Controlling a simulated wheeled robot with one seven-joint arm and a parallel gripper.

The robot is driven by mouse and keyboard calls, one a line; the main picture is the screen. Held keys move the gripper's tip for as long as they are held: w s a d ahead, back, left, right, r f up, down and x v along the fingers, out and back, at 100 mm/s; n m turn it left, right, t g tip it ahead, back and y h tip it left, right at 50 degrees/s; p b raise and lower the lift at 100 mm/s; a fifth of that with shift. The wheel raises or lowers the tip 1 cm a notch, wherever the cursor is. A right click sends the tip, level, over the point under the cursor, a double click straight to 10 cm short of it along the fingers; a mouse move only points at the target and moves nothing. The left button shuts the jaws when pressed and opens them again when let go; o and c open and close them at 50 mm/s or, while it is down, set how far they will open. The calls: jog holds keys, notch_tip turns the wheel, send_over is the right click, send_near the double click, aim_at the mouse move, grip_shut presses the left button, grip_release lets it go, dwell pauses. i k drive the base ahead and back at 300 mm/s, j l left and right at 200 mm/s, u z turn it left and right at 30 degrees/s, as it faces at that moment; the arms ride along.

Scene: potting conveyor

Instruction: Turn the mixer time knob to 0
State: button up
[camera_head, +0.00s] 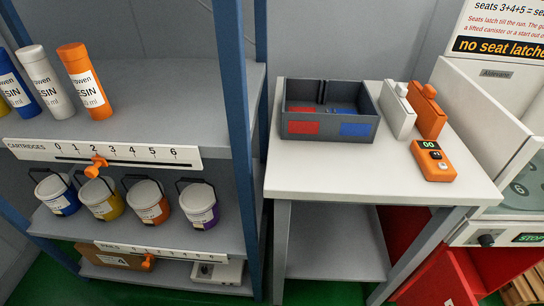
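A dark round knob (487,239) sits on the pale front panel of the white machine (485,120) at the right edge. It may be the mixer time knob; its marks are too small to read, so I cannot tell its setting. A green display (529,238) reading "STOP" is to its right, partly cut off by the picture's edge. My gripper is not in view.
A white-topped table (350,180) left of the machine holds a grey divided bin (330,128), an orange handheld device (433,160), and white and orange flat items. Shelves at left hold cartridges and pails (148,202).

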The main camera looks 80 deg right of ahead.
aim_at(485, 240)
jog(key=k+l+z, duration=0.1)
jog(key=z, duration=3.7)
